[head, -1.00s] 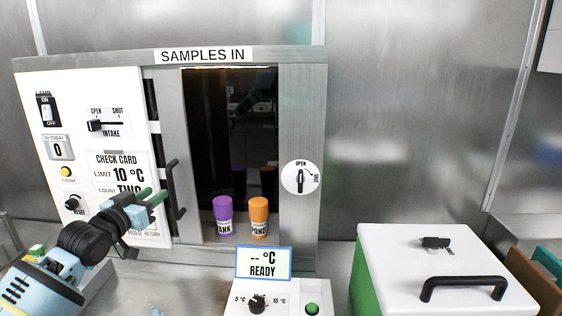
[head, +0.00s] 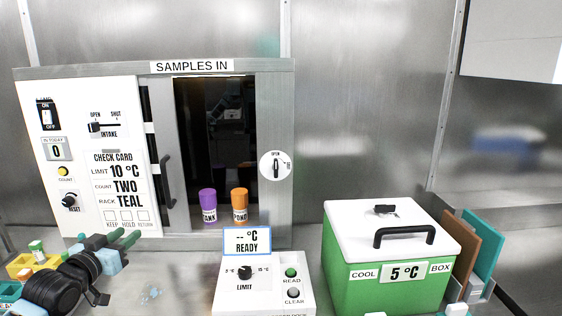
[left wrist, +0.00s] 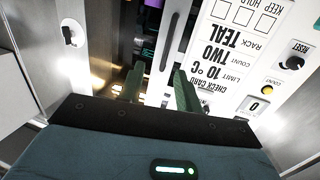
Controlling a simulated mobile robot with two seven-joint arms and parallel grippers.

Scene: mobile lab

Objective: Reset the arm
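My left gripper (head: 130,238) is low in front of the white control panel (head: 95,150), below and left of the door handle (head: 169,180). The left wrist view shows its two green fingers (left wrist: 160,88) apart with nothing between them. The handle appears beyond the fingers in that view. The "SAMPLES IN" cabinet (head: 268,215) has a dark opening, with a purple-capped tube (head: 208,204) and an orange-capped tube (head: 240,204) standing at its front edge. My right gripper is in neither view.
A reader (head: 262,284) showing "READY" stands in front of the cabinet. A green cool box (head: 380,280) with a closed white lid is at right, beside brown and teal panels (head: 486,245). A yellow rack (head: 22,266) with small items is at lower left.

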